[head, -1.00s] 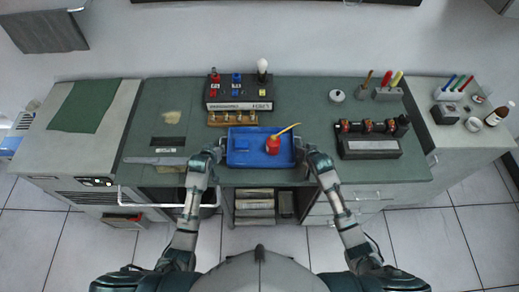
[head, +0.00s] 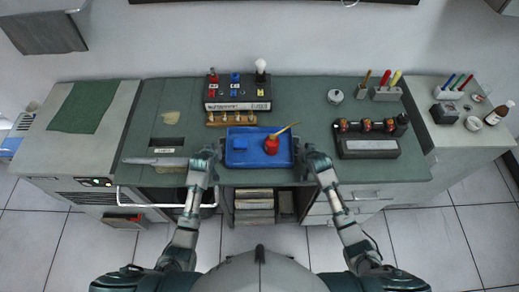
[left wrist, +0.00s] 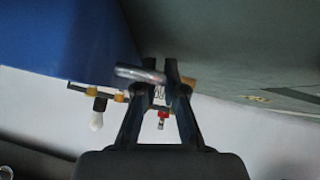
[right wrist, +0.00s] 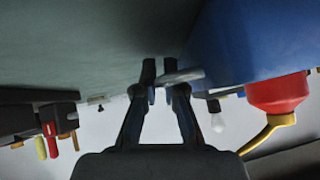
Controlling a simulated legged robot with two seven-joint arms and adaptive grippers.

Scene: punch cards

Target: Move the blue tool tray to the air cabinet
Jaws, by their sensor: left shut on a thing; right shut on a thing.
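The blue tool tray (head: 259,160) is at the front middle of the green-topped bench, carrying a small blue block (head: 241,143) and a red oil can with a yellow spout (head: 271,145). My left gripper (head: 219,149) is shut on the tray's left handle, a metal bar seen in the left wrist view (left wrist: 140,75). My right gripper (head: 300,150) is shut on the right handle, seen in the right wrist view (right wrist: 182,76). I cannot tell whether the tray touches the bench. A pale cabinet with a front grille (head: 118,112), likely the air cabinet, stands at the left.
A dark green cloth (head: 86,106) lies on the pale cabinet. Behind the tray are a black switch box (head: 238,104) and a wooden peg strip (head: 232,119). A black rack (head: 368,148) is to the right. A flat tool (head: 156,161) lies left of the tray.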

